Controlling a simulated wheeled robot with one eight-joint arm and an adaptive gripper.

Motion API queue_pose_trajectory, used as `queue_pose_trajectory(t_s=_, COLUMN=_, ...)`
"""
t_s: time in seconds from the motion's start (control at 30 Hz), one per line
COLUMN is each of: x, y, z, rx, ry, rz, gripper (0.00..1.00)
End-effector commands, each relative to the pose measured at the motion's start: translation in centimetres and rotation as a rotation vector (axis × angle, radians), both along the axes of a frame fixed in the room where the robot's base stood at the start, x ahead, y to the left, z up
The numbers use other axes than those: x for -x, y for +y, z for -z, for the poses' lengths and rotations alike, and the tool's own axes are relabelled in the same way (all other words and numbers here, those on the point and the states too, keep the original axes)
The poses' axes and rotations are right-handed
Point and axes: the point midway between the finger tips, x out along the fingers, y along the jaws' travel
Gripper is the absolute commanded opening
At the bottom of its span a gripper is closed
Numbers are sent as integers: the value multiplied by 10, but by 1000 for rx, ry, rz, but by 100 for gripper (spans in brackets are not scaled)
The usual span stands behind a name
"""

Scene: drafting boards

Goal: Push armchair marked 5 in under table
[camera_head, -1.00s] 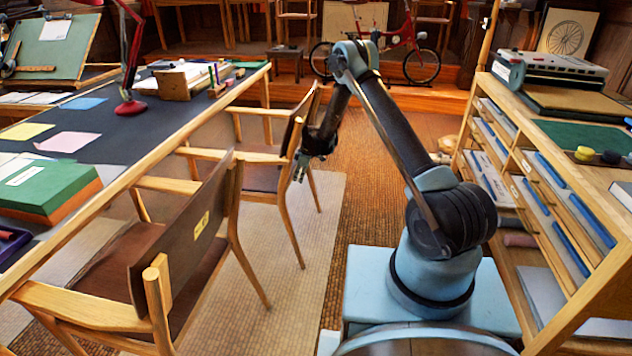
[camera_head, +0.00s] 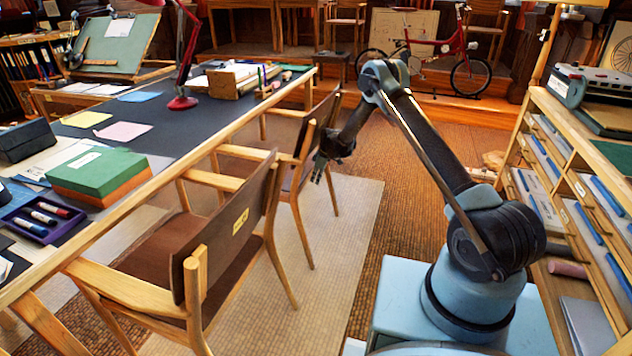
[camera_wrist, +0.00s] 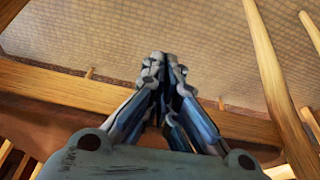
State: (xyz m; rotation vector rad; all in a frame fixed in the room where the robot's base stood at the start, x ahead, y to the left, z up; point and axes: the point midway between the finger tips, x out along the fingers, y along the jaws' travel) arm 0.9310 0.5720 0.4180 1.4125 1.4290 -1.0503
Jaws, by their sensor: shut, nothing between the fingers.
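The near armchair (camera_head: 232,235) has a brown back and seat, a wooden frame, and a yellow label on its back. The label's number is too small to read. It stands at the long table (camera_head: 178,132), its back toward the aisle. A second armchair (camera_head: 318,122) stands farther along the same side; no mark shows on it. My gripper (camera_head: 318,172) is shut and empty, pointing down beside the second armchair, beyond the near one. In the wrist view, my gripper (camera_wrist: 163,65) shows closed fingers over a wooden rail (camera_wrist: 60,82); contact cannot be told.
A shelf unit (camera_head: 560,130) with folders stands close on the right of my arm. A pale mat (camera_head: 345,205) and brown floor lie between chairs and shelf. A red bicycle (camera_head: 430,50) stands on the raised platform at the back. A green box (camera_head: 98,170) sits on the table.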

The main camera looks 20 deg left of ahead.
Motion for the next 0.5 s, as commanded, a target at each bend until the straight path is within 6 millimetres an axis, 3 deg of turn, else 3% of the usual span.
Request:
queue_pose_trajectory(t_s=0.23, x=0, y=-38, z=1, rx=0, ry=2, rz=2, gripper=0)
queue_pose_trajectory(t_s=0.5, x=-1, y=-50, z=-46, rx=1, ry=0, rz=1, gripper=0)
